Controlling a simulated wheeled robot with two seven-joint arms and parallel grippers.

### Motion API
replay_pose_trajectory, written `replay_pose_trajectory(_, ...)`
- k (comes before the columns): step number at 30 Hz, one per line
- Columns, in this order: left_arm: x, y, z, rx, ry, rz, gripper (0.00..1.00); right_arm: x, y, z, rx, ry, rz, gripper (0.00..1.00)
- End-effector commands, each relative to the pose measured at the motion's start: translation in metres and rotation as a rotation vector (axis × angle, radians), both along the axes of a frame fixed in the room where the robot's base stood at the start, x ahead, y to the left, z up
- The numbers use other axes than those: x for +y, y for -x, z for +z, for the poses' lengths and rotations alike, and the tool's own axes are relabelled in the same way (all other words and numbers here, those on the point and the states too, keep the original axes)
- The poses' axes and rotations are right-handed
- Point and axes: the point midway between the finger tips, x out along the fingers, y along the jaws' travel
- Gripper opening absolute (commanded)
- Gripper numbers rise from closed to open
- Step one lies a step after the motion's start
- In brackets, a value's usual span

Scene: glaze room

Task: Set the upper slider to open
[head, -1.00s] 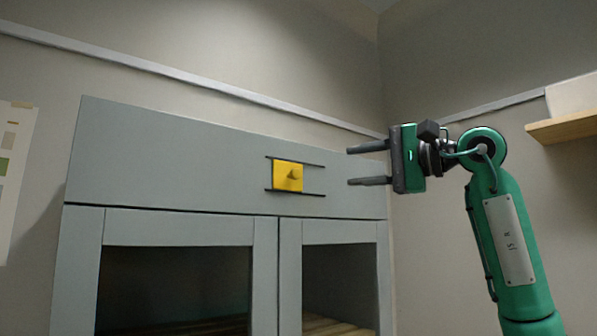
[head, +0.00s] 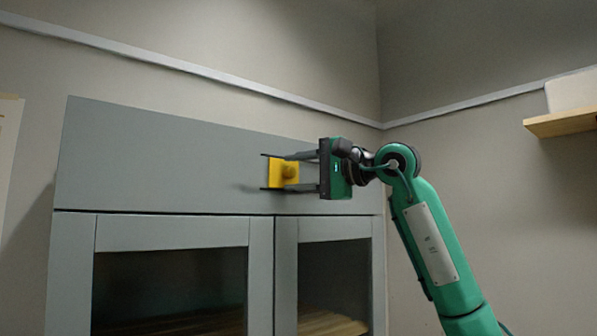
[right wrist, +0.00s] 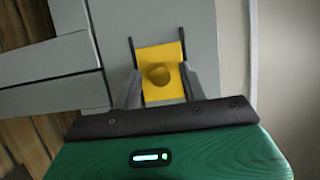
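The upper slider is a yellow plate with a round knob (head: 289,172), on the upper front panel of a grey cabinet. Dark rails run along its upper and lower edges, and a short stretch shows to its left. The fingers hide the rails to the right. My right gripper (head: 287,173) comes in from the right, open, one finger above and one below the knob. In the right wrist view the knob (right wrist: 158,75) lies between the two spread fingers, with gaps on both sides. Contact with the plate cannot be told. My left gripper is out of view.
The grey cabinet (head: 150,165) has two framed doors with dark panes (head: 170,285) below the panel. A wooden shelf (head: 562,122) juts from the right wall. The wall space above the cabinet is clear.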

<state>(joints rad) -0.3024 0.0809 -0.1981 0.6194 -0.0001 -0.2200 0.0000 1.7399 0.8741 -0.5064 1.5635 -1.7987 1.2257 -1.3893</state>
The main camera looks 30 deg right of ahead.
Motion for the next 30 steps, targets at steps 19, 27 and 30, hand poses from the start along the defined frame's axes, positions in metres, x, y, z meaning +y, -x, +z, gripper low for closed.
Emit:
replay_pose_trajectory(19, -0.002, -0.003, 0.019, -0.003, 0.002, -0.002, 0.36, -0.048, -0.004, 0.003, 0.004, -0.004, -0.005, 0.0)
replay_pose_trajectory(27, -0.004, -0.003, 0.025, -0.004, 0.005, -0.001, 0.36, -0.071, -0.006, 0.001, -0.001, -0.002, -0.004, 0.0)
replay_pose_trajectory(30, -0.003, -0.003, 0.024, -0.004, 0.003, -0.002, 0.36, -0.071, -0.005, 0.001, -0.002, -0.002, -0.004, 0.0)
